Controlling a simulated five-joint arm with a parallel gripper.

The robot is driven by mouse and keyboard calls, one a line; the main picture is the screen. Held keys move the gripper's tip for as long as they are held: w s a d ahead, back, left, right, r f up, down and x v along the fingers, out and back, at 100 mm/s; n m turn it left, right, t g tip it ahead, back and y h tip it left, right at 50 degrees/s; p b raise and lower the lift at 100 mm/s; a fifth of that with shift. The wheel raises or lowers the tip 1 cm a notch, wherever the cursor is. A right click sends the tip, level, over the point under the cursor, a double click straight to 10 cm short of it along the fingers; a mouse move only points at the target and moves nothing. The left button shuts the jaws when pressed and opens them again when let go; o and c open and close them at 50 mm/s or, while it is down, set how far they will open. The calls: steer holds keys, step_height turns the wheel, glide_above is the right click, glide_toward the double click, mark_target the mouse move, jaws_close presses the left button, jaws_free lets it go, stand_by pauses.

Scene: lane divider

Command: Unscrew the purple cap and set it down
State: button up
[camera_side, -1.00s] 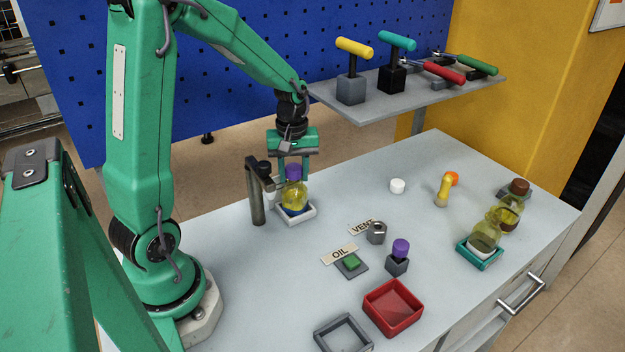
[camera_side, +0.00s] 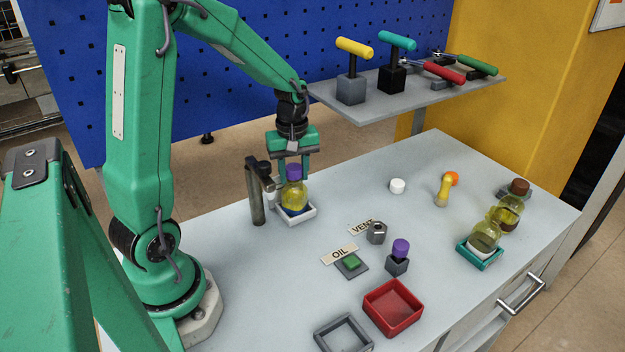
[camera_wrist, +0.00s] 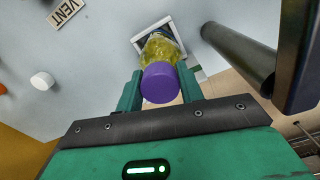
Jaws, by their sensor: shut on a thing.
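The purple cap (camera_side: 294,172) sits on top of an upright bottle of yellow liquid (camera_side: 295,196). The bottle stands in a white square holder (camera_side: 311,212). My gripper (camera_side: 292,174) points down from above, with its green fingers on either side of the cap, shut on it. In the wrist view the purple cap (camera_wrist: 160,83) lies between my fingertips, with the yellow bottle (camera_wrist: 163,48) beyond it. Any gap between cap and bottle neck cannot be made out.
A dark post with an arm (camera_side: 257,195) stands close left of the bottle. A second purple-topped piece (camera_side: 400,248) is in a grey block. A red tray (camera_side: 393,307), a grey tray (camera_side: 343,334) and a white cap (camera_side: 397,185) are on the table. The table centre is fairly clear.

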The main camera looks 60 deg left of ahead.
steer(key=shift+n, duration=0.8)
steer(key=shift+n, duration=0.8)
steer(key=o, duration=0.6)
steer(key=shift+m, duration=0.9)
